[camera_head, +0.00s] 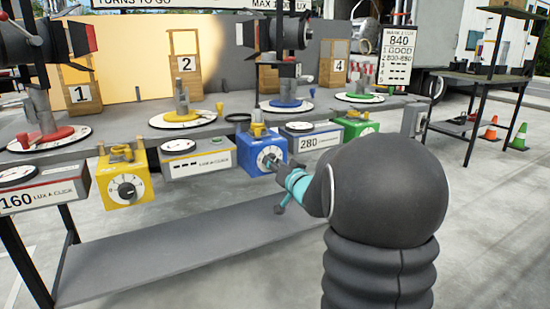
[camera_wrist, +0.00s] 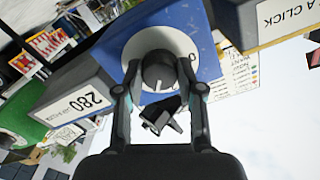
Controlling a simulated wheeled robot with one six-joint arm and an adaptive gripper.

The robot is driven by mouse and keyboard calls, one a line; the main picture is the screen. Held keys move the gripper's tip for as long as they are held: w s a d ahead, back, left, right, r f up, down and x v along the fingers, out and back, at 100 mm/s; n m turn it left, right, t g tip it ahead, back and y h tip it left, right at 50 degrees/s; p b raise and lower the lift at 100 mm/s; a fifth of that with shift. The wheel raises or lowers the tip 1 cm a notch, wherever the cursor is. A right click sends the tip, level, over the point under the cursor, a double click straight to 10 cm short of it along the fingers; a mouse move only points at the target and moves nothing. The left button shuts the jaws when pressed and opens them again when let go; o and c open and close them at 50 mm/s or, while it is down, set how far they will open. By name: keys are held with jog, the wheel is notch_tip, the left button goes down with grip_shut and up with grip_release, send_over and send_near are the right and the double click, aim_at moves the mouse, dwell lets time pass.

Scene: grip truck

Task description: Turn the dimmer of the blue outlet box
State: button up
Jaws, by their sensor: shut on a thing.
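The blue outlet box (camera_head: 251,152) hangs at the front edge of the grey bench, with a white round dial on its front face. My gripper (camera_head: 277,168) reaches it from the right in the head view and partly covers the dial. In the wrist view the blue box (camera_wrist: 205,62) fills the top middle. Its dark dimmer knob (camera_wrist: 160,72) has a white mark and sits in the middle of the white dial. My gripper (camera_wrist: 158,72) is shut on the knob, with one finger on each side.
A yellow outlet box (camera_head: 125,190) hangs to the left and a green one (camera_head: 355,126) to the right. A grey display reading 280 (camera_head: 312,138) sits beside the blue box. A low grey shelf (camera_head: 190,240) runs below. Lamps stand on the bench.

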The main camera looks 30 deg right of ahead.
jog(key=shift+m, duration=0.5)
jog(key=o, duration=1.1)
jog(key=shift+o, duration=0.2)
jog(key=shift+s, duration=0.15)
jog(key=s, duration=1.1)
jog(key=shift+s+d, duration=0.2)
jog(key=shift+s, duration=0.2)
